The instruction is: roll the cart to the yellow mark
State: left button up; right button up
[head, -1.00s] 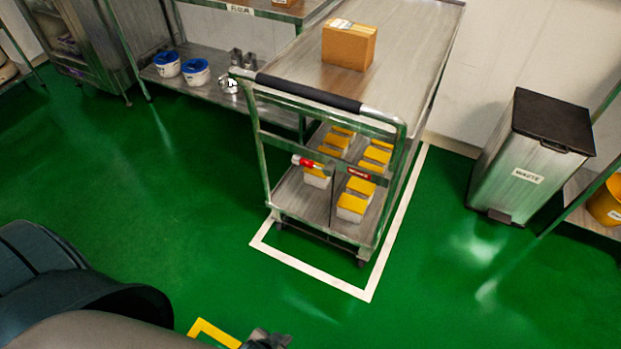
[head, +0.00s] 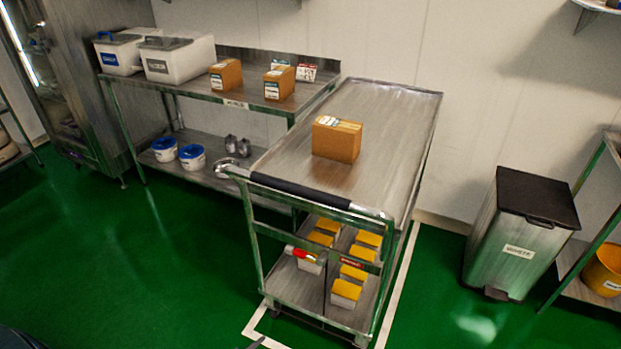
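The steel cart (head: 385,115) stands in the middle of the head view, partly inside a white floor outline (head: 398,290). Its black-gripped push handle (head: 300,193) faces me. A cardboard box (head: 337,139) sits on its top. Several white tubs with yellow lids (head: 347,289) stand on its lower shelf. A red-handled part (head: 305,254) shows on the front frame. The yellow mark is out of view now. A small dark tip (head: 257,343), apparently of my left gripper, shows at the bottom edge, apart from the handle; its fingers are hidden. My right gripper is not in view.
A steel table (head: 240,102) with boxes and bins stands close behind the cart's left side. Green floor (head: 150,270) is clear at the left front.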

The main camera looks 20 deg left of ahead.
pick_arm(q)
jog(key=w+a+r+m+t+h+p, duration=0.1)
jog(key=w+a+r+m+t, duration=0.15)
jog(key=r, duration=0.55)
jog(key=w+a+r+m+t+p, duration=0.1)
jog(key=w+r+m, duration=0.15)
jog(key=r, duration=0.55)
jog(key=w+a+r+m+t+h+p, duration=0.15)
jog(key=w+r, duration=0.25)
jog(key=r, duration=0.4)
notch_tip(320, 180, up, 19)
jog(key=d+m+t+h+p, duration=0.2)
jog(key=m+h, duration=0.3)
jog(key=m, duration=0.4)
jog(key=shift+w+f+m, duration=0.15)
jog(key=shift+w+m, duration=0.1)
jog(key=shift+m, duration=0.1)
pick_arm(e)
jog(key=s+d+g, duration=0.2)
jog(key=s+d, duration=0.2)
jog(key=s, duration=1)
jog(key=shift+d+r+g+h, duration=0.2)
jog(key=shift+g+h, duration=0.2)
pick_arm(q)
jog(key=shift+w, duration=0.1)
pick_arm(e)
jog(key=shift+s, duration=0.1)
